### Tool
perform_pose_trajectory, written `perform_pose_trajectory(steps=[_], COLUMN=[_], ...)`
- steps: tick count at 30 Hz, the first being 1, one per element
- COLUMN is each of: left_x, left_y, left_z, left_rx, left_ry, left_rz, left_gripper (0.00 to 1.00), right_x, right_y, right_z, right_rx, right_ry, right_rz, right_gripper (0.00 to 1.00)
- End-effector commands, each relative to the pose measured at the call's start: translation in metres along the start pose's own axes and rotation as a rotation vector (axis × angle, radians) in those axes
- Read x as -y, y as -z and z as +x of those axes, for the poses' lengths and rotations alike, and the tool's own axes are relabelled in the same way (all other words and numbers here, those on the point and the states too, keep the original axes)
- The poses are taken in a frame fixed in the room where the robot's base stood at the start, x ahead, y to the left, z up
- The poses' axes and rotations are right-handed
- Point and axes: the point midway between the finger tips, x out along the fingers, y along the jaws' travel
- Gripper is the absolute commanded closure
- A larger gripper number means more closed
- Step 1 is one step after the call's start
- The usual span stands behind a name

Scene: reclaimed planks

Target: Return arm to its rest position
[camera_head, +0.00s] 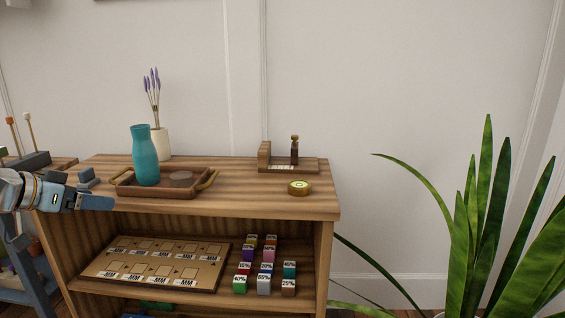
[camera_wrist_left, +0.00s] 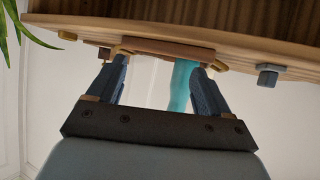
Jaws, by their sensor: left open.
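My left gripper (camera_head: 100,202) comes in from the left edge in the head view, in front of the shelf's left end. Its jaws are open and empty. In the left wrist view my left gripper (camera_wrist_left: 158,78) shows two blue-grey fingers spread apart, with the scene upside down. A teal vase (camera_head: 145,157) stands in a brown tray (camera_head: 165,190) on the shelf top, apart from the gripper. The vase also shows beyond the fingers in the left wrist view (camera_wrist_left: 181,88). My right gripper is in neither view.
The wooden shelf (camera_head: 255,195) has a blue-grey block (camera_head: 88,178) near the gripper. A white vase (camera_head: 162,143) with lavender, a wooden stand (camera_head: 290,168) and a round tin (camera_head: 299,187) stand on top. A large plant (camera_head: 485,230) is at right.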

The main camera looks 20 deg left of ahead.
Motion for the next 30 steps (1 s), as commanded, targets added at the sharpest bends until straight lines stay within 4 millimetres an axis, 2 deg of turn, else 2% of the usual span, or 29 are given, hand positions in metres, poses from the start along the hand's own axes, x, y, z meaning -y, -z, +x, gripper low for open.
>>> perform_pose_trajectory(steps=[5, 11, 16, 19, 22, 24, 26, 27, 29, 30], left_x=[0.004, 0.004, -0.005, -0.021, -0.052, -0.084, -0.116, -0.138, -0.175, -0.201], left_y=[-0.017, -0.050, -0.093, -0.131, -0.183, -0.225, -0.262, -0.286, -0.322, -0.345], left_z=[0.028, 0.077, 0.135, 0.179, 0.232, 0.266, 0.290, 0.303, 0.318, 0.324], left_rx=[0.040, 0.117, 0.219, 0.306, 0.426, 0.517, 0.592, 0.638, 0.704, 0.744], left_ry=[-0.008, -0.021, -0.030, -0.035, -0.034, -0.030, -0.025, -0.021, -0.017, -0.017], left_rz=[-0.062, -0.161, -0.267, -0.337, -0.408, -0.444, -0.462, -0.468, -0.471, -0.467], left_gripper=[0.20, 0.20, 0.20, 0.20, 0.20, 0.20, 0.20, 0.20, 0.20, 0.20], right_x=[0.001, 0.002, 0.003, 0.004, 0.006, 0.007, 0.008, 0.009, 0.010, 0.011], right_y=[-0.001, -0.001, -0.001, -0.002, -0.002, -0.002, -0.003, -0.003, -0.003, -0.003], right_z=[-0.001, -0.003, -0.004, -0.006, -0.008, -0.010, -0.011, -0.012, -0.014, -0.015], right_rx=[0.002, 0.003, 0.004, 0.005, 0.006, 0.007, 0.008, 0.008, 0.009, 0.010], right_ry=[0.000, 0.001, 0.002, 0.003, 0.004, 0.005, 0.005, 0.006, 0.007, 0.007], right_rz=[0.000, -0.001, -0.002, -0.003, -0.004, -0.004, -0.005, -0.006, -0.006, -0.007], right_gripper=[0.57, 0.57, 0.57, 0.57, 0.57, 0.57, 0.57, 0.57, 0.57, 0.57])
